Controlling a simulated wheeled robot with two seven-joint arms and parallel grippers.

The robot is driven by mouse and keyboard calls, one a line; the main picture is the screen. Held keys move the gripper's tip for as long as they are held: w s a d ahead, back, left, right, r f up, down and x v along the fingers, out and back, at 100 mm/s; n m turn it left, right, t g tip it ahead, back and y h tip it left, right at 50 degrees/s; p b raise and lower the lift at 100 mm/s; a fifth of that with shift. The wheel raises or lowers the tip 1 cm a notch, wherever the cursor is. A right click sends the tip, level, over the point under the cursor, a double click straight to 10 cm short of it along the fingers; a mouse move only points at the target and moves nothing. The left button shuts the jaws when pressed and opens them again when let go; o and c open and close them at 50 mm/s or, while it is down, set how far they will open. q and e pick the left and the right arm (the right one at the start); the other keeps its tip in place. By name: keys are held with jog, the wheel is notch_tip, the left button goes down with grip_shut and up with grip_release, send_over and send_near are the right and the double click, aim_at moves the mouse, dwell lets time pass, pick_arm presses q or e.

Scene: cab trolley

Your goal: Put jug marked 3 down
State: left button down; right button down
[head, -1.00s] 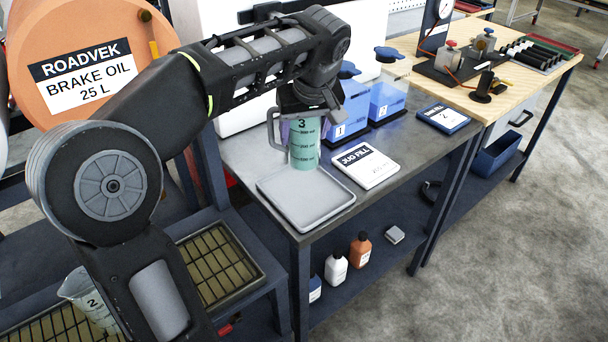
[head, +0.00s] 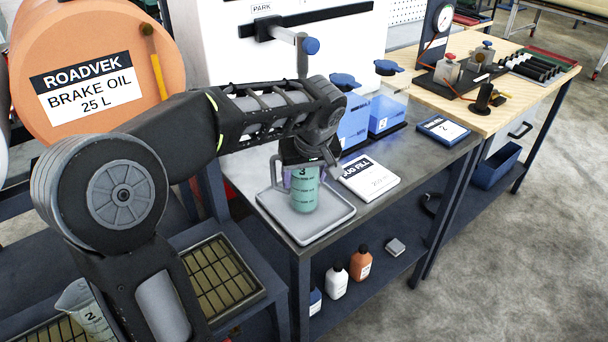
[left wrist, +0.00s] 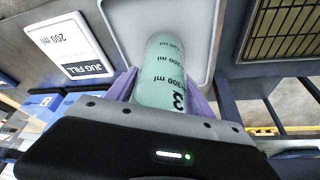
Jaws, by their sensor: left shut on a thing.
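The jug marked 3 (head: 305,190) is a teal, upright jug with black measure marks and a handle on its left side. It is over the grey tray (head: 327,224) on the dark bench top; I cannot tell for sure whether its base touches the tray. My left gripper (head: 302,168) is shut on the jug near its top, and the gripper body hides the rim. In the left wrist view the jug (left wrist: 162,75) stands between the purple fingers, with the tray (left wrist: 122,14) beyond it. My right gripper is not in view.
A "JUG FILL" card (head: 372,184) lies right of the tray. Blue containers (head: 353,125) stand behind it. A jug marked 2 (head: 82,308) stands on the grated lower surface at left. Bottles (head: 337,282) are on the shelf below.

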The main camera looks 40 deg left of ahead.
pick_arm(q)
jog(key=shift+f, duration=0.15)
jog(key=shift+c, duration=2)
grip_release()
jog(key=shift+r, duration=0.2)
jog(key=shift+r, duration=0.2)
jog(key=v, duration=1.1)
jog(key=shift+s+d+r, duration=0.2)
jog(key=shift+r, duration=0.1)
